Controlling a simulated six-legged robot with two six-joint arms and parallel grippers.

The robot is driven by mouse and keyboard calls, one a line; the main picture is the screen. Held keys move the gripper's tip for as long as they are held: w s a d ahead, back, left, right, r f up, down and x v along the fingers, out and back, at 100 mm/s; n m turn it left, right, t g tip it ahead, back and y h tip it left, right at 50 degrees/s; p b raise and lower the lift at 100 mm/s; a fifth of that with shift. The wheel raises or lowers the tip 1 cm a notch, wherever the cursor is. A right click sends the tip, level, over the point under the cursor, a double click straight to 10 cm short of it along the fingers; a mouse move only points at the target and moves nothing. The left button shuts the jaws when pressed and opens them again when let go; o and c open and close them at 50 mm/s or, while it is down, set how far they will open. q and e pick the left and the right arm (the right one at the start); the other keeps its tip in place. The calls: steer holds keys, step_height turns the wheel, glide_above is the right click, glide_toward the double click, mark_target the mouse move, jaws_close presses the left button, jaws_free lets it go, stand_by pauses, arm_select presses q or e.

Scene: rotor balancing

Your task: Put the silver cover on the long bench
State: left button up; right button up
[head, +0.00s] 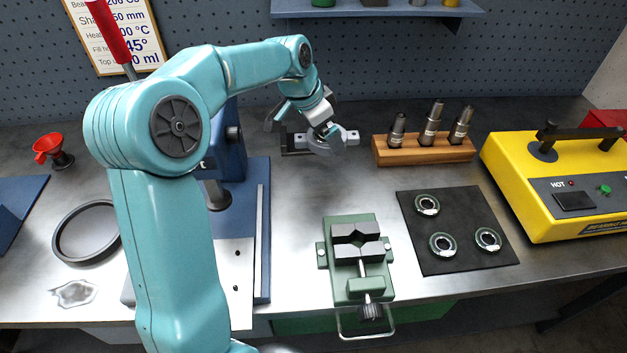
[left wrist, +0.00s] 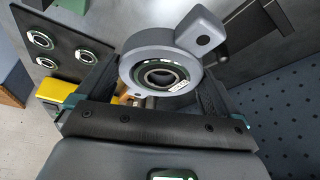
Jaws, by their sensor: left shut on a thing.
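The silver cover (left wrist: 136,62) is a grey ring with a lug on one side. A dark-centred bearing ring (left wrist: 160,77) sits in its middle. My left gripper (head: 308,124) is shut on the cover, with one finger on each side of the ring in the left wrist view. In the head view the cover (head: 318,145) shows partly below the fingers, over the back of the long bench (head: 300,200). I cannot tell whether it touches anything beneath. The bench has a grey metal top. My right gripper is not in view.
A dark bracket (head: 291,151) stands close by the cover. A wooden block (head: 425,153) with several metal tools is to the right. A green vise (head: 340,275), a black mat (head: 465,255) with bearings and a yellow heater (head: 540,190) stand nearby. Bare bench lies before the bracket.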

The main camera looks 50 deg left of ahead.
arm_select(q)
glide_toward(328, 183)
steer(key=x, duration=0.5)
steer(key=shift+w+d+f, duration=0.1)
steer(key=shift+w+d, duration=0.1)
steer(key=shift+w+f, duration=0.1)
steer(key=shift+f, duration=0.3)
steer(key=shift+r, duration=0.1)
steer(key=o, duration=1.2)
steer(key=shift+c, duration=0.2)
steer(key=v, duration=1.2)
steer(key=shift+d, duration=0.1)
